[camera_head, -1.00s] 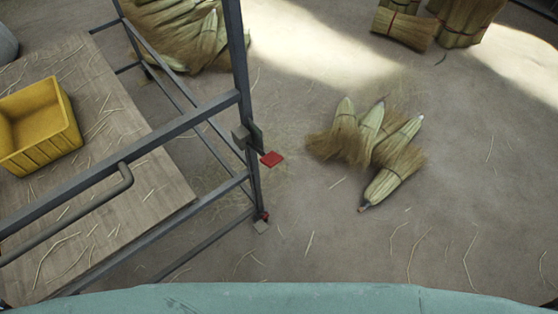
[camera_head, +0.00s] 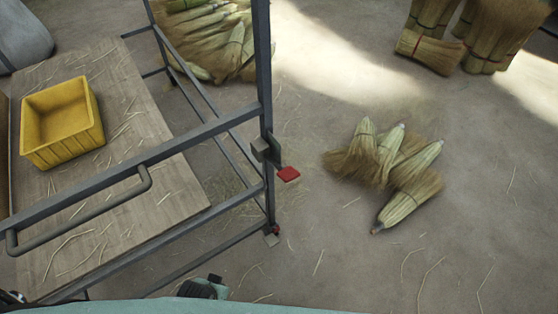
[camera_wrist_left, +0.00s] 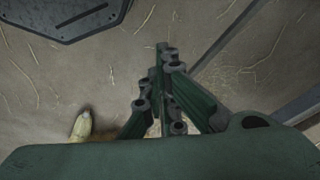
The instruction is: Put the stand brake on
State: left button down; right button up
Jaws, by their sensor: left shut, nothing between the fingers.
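The stand is a grey metal tube frame (camera_head: 264,60) on the left of the head view. A flat red tab (camera_head: 288,174), seemingly the brake pedal, sticks out to the right from its near upright, beside a small grey block (camera_head: 260,149). Whether the brake is on cannot be told. My left gripper (camera_wrist_left: 162,52) shows in the wrist view with its dark green fingers together and empty, above the bare floor. A grey bar (camera_wrist_left: 225,35) runs to its right, apart from the fingertips. No red tab shows in the wrist view. My right gripper is not in view.
A yellow bin (camera_head: 62,122) rests on the straw-strewn wooden board (camera_head: 165,180) behind the frame. Loose broom heads (camera_head: 390,165) lie on the floor right of the red tab; more bundles (camera_head: 480,35) stand at the back.

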pick_arm(q)
jog(key=w+d+r+t, duration=0.1)
jog(key=w+r, duration=0.3)
jog(key=r, duration=0.5)
jog(key=w+d+r+t+h, duration=0.15)
jog(key=w+r, duration=0.25)
jog(key=r, duration=0.4)
jog(key=w+d+r+t+y, duration=0.1)
jog(key=w+r+t, duration=0.1)
jog(key=w+r, duration=0.5)
jog(key=w+d+r+m+t+h, duration=0.35)
jog(key=w+d+r+h, duration=0.55)
jog(key=r, duration=0.4)
jog(key=w+a+r+g+h, duration=0.1)
jog(key=a+r+h, duration=0.1)
jog(key=a, duration=0.4)
jog(key=shift+w+m+g+h, duration=0.2)
jog(key=shift+m+g+h, duration=0.2)
jog(key=shift+h, duration=0.25)
jog(key=shift+d, duration=0.15)
jog(key=p, duration=0.3)
send_over(279, 173)
jog(key=f, duration=0.5)
jog(key=shift+w, duration=0.3)
jog(key=shift+s+f, duration=0.2)
jog(key=shift+f, duration=0.3)
